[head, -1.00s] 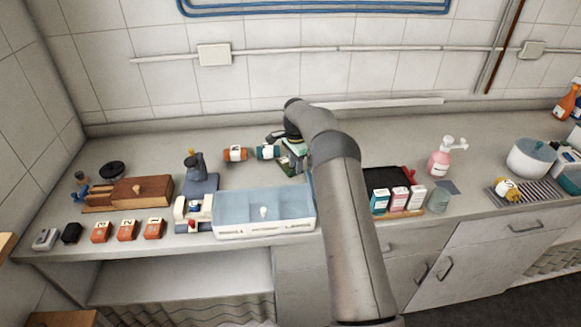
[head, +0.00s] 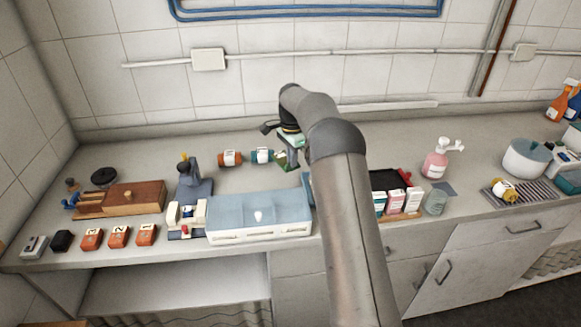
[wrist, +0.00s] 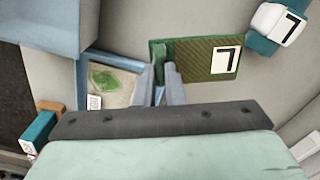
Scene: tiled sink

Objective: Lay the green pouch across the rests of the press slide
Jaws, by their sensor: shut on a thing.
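My gripper (wrist: 166,78) is shut on the left end of the green pouch (wrist: 200,58), a flat patterned packet with a white label marked with a dark figure. In the head view my arm hides most of the gripper, and only a bit of the green pouch (head: 281,159) shows below it, right of the teal roll. The grey-blue press (head: 190,182) stands left of the middle of the counter. In front of it two cream uprights (head: 173,214) on a low base look like the rests of the press slide. Nothing lies across them.
A white box with a blue lid (head: 260,207) stands between the cream uprights and my arm. An orange roll (head: 230,158) and a teal roll (head: 260,156) lie behind. A blue-edged holder with a green-printed card (wrist: 112,82) is left of the fingers. Small cartons (head: 396,201) stand right.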

